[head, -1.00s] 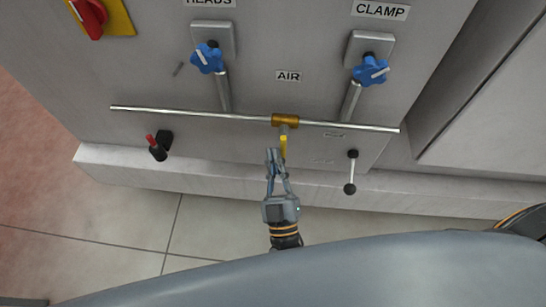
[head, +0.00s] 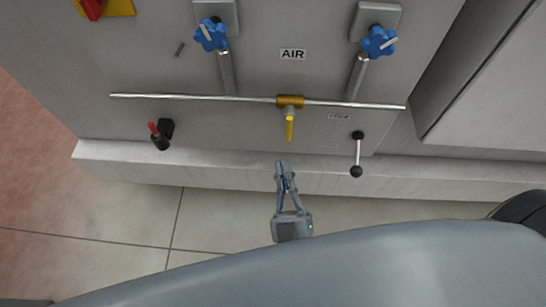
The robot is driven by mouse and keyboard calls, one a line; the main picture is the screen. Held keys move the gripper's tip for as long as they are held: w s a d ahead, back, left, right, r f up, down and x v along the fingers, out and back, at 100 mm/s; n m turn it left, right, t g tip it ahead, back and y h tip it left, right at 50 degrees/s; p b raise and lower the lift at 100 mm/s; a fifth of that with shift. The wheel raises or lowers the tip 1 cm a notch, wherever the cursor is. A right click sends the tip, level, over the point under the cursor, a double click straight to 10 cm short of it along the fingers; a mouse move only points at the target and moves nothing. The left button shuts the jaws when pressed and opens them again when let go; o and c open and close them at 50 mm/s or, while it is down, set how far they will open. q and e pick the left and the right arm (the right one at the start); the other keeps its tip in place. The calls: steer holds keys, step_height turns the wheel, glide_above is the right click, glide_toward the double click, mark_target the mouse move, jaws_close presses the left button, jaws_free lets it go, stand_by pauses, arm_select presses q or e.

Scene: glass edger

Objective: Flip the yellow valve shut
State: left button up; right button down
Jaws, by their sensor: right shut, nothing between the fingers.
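The yellow valve handle (head: 289,127) hangs from a brass valve body (head: 290,101) on a thin horizontal pipe, below the AIR label (head: 293,54). The handle points down toward me, across the line of the pipe. My right gripper (head: 283,165) is shut and empty. It is below the handle's tip in the picture, apart from it, in front of the machine's base ledge. My left gripper is not in view.
Two blue star knobs (head: 210,35) (head: 378,42) sit above the pipe (head: 190,97). A red-tipped lever (head: 159,135) is at the left, and a black-ball lever (head: 357,155) is at the right. The base ledge (head: 130,162) sticks out below the panel.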

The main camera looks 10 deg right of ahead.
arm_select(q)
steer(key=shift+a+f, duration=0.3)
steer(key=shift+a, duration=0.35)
arm_select(e)
steer(key=shift+s+a, duration=0.15)
steer(key=shift+s, duration=0.8)
steer(key=shift+r, duration=0.1)
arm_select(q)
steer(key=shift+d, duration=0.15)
arm_select(e)
steer(key=shift+a, duration=0.1)
